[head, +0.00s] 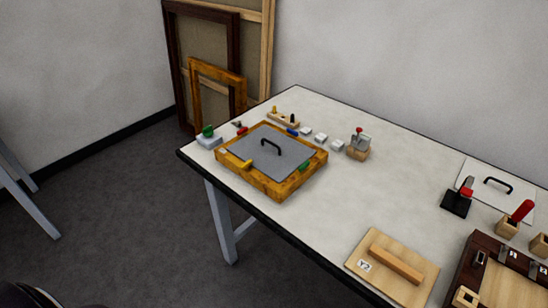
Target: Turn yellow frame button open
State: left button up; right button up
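A golden wooden frame (285,187) lies flat on the white table. A grey panel (262,146) with a black handle (271,147) sits inside it. A small yellow button (241,166) is on the frame's front-left side, by the panel's edge. A red button (242,131), a blue button (292,132) and a green button (304,167) are on its other sides. The yellow button is too small to tell for sure whether it overlaps the panel. Neither of my grippers is in view.
A green-topped object (208,131) stands beside the frame's left corner. White blocks (321,138) and a red-knobbed wooden block (359,146) stand behind right. A board with a wooden bar (397,262) and a dark frame (466,272) lie front right. The white tabletop (400,185) is clear mid-right.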

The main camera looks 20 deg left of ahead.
aim_at(247, 163)
jog(key=u, duration=0.7)
jog(key=i+l+u, duration=0.15)
jog(key=l, duration=0.15)
jog(key=i+j, duration=0.35)
jog(key=k+j, duration=0.1)
jog(key=k, duration=0.4)
jog(key=i, duration=0.5)
